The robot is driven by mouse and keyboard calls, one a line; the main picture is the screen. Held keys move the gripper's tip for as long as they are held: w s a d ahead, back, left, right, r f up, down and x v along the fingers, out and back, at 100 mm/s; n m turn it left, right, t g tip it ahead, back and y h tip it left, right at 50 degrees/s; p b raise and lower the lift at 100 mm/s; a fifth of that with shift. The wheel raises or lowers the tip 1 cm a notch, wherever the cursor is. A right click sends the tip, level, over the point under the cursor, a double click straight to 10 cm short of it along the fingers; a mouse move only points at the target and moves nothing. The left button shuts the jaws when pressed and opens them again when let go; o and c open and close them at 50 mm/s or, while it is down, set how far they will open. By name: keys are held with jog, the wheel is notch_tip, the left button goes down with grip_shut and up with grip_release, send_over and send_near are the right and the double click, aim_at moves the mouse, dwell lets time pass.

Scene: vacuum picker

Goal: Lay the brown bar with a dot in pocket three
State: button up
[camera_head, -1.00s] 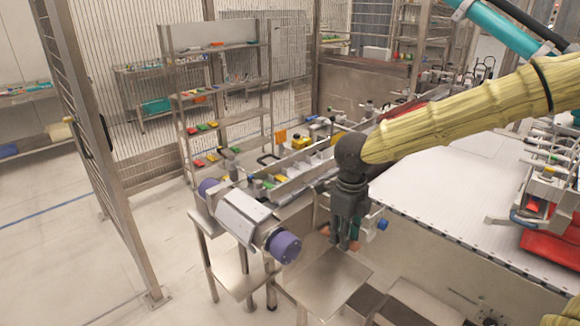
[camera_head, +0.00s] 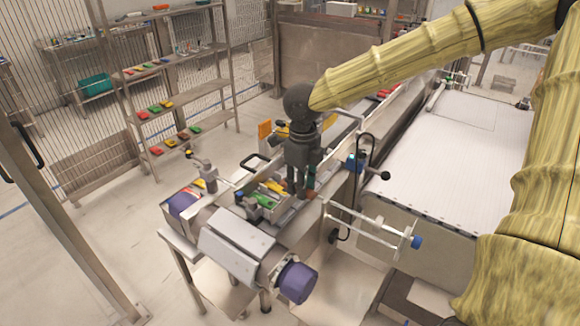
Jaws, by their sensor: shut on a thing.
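My gripper (camera_head: 300,192) is dark grey and points down over the right side of the narrow conveyor line. It is shut on a small brown piece (camera_head: 291,187), which shows only partly at the fingertips. It looks like the brown bar, but no dot can be made out. Just left of the gripper, a small holder (camera_head: 250,210) on the line has green and yellow pieces in or beside it. Separate pockets and their numbers are too small to tell, so I cannot say which is pocket three. Whether the held piece touches anything below is unclear.
A metal roller housing with purple ends (camera_head: 297,282) stands at the line's near end. A rail frame with a blue knob (camera_head: 416,241) juts out at right. A wide white belt (camera_head: 455,150) lies beyond. Shelves with coloured pieces (camera_head: 160,105) stand at back left.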

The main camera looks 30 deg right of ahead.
jog(key=shift+w+d+f+p, duration=0.8)
jog(key=shift+w+d+p, duration=0.3)
jog(key=shift+w, duration=1.05)
jog(key=shift+w+d+f+p, duration=0.9)
jog(key=shift+w+d, duration=0.4)
jog(key=shift+w, duration=0.9)
jog(key=shift+w+d+f+p, duration=0.75)
jog(key=shift+w+d+p, duration=0.35)
jog(key=shift+w, duration=1.05)
jog(key=shift+f, duration=0.6)
jog(key=o, duration=0.9)
jog(key=shift+d, duration=0.1)
jog(key=shift+o, duration=0.2)
jog(key=shift+r, duration=0.15)
notch_tip(320, 180, up, 13)
jog(key=b, duration=0.3)
